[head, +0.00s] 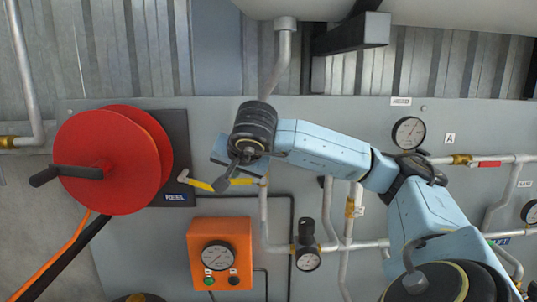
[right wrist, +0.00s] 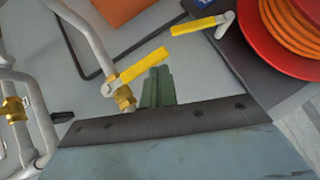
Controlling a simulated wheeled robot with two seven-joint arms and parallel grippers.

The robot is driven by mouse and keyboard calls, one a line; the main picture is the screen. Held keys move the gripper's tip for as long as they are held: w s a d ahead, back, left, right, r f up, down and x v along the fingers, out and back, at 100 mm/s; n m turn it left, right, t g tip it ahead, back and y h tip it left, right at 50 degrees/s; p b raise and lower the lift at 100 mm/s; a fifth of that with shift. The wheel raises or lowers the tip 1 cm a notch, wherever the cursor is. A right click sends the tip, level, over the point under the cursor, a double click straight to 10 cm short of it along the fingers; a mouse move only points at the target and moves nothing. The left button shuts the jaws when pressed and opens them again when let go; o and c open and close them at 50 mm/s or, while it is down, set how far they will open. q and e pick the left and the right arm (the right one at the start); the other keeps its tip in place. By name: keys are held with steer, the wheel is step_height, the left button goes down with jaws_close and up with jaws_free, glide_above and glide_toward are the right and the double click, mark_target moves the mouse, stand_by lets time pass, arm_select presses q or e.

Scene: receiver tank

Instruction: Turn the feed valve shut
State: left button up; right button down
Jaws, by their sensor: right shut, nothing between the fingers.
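Two yellow levers show near my right gripper. One yellow lever (head: 243,181) sits on a grey pipe; in the right wrist view this lever (right wrist: 142,66) joins a brass fitting (right wrist: 125,97). The other lever (head: 199,184) is by the reel; it also shows in the right wrist view (right wrist: 197,25). I cannot read which is the feed valve. My right gripper (head: 221,185) is shut and empty, between the two levers; its greenish fingers (right wrist: 158,72) are close beside the pipe lever. I cannot tell whether they touch. My left gripper is out of view.
A red reel (head: 105,150) with a black crank stands left, above a REEL label (head: 176,197). An orange box (head: 220,254) with a gauge is below. A black regulator (head: 307,232) and pipes are to the right. A gauge (head: 408,132) is near my arm.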

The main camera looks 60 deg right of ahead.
steer(key=s+a+r+p, duration=0.4)
steer(key=a+r, duration=0.1)
steer(key=r, duration=0.6)
steer(key=shift+a+p, duration=0.3)
steer(key=shift+a, duration=0.1)
